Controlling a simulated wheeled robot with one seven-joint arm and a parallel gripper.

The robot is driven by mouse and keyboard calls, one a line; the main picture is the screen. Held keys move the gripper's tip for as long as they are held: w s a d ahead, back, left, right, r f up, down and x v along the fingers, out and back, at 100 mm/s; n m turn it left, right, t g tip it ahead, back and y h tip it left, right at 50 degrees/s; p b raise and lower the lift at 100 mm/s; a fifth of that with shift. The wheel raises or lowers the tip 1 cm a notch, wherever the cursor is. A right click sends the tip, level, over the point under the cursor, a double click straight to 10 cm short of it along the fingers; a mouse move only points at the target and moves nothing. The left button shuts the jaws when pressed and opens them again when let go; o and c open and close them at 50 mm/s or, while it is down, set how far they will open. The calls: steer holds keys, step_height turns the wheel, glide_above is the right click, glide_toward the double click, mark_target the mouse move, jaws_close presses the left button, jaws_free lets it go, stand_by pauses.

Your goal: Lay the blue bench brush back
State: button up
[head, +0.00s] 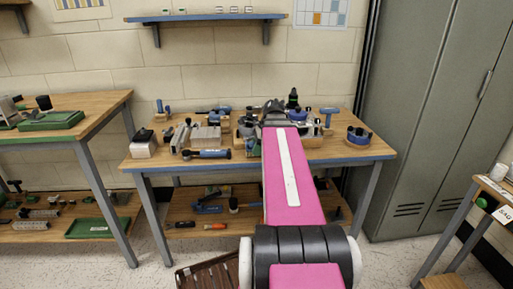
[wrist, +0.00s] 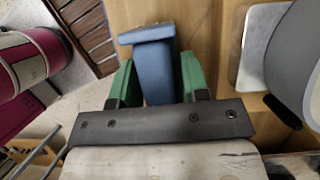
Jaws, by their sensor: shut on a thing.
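The blue bench brush (wrist: 154,70) is between the green fingers of my gripper (wrist: 156,75) in the wrist view. It shows as a blue T-shape with a wide bar at its far end; I cannot make out its bristles. My gripper is shut on it, one finger on each side. In the head view my pink arm reaches over the wooden bench (head: 340,150), and the arm hides the fingers and the held brush. I cannot tell whether the brush touches the bench.
The bench is crowded: a blue-handled tool (head: 207,154) lies at its front edge, grey blocks (head: 205,136) stand behind, and a round blue item (head: 358,135) sits at right. A wall shelf (head: 205,17) hangs above. A grey locker (head: 415,120) stands right. A slatted brown crate (head: 207,277) is below.

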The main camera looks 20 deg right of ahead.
steer(key=shift+f, duration=0.3)
steer(key=o, duration=1.3)
steer(key=shift+c, duration=0.2)
steer(key=shift+r, duration=0.15)
steer(key=v, duration=1)
steer(key=shift+d+r, duration=0.2)
steer(key=shift+r, duration=0.05)
steer(key=shift+s, duration=0.15)
